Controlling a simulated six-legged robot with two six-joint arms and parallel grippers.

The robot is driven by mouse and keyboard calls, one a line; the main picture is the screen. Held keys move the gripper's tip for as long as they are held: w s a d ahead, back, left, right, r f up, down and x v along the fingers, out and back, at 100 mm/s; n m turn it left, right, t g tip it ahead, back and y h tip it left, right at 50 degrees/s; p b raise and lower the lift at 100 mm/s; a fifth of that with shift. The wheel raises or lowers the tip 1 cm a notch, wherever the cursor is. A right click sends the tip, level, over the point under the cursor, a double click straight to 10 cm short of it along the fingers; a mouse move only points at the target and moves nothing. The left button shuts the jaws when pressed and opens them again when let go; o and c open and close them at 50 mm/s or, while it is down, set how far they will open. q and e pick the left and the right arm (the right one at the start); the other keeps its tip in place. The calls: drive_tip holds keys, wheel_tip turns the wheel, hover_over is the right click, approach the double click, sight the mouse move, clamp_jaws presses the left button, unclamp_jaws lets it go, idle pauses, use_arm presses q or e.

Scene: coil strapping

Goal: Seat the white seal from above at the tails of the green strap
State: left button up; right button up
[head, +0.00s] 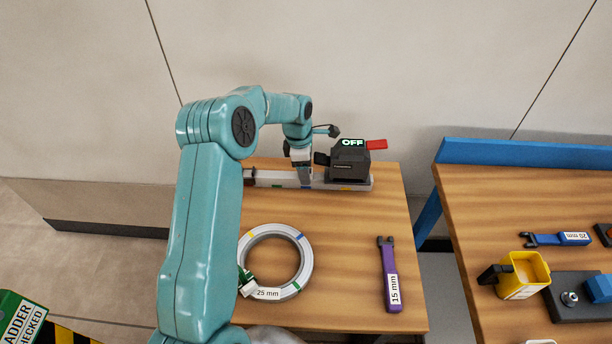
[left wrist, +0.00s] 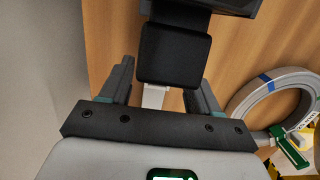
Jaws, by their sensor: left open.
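A grey coil (head: 305,268) labelled 25 mm lies flat on the wooden table with yellow, blue and green marks around its ring. The green strap's tails (head: 244,284) stick out at its left side, partly behind my left arm; they also show in the left wrist view (left wrist: 290,151). My left gripper (head: 303,180) points down at the grey rail at the back, left of the black device. It is open. In the left wrist view a small white piece (left wrist: 153,98) shows between its fingers, below a black block; I cannot tell whether it is the white seal. My right gripper is out of view.
The black device (head: 350,160) reading OFF, with a red lever (head: 376,144), stands on the grey rail (head: 268,178). A purple 15 mm tool (head: 389,275) lies at the right. A second table holds a yellow container (head: 524,274) and a blue tool (head: 556,239). A gap separates the tables.

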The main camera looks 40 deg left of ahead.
use_arm(q)
drive_tip(key=shift+a, duration=0.15)
drive_tip(key=c, duration=0.5)
drive_tip(key=shift+w+d, duration=0.1)
drive_tip(key=shift+d, duration=0.15)
drive_tip(key=c, duration=0.6)
drive_tip(key=shift+a, duration=0.2)
drive_tip(key=shift+r, duration=0.2)
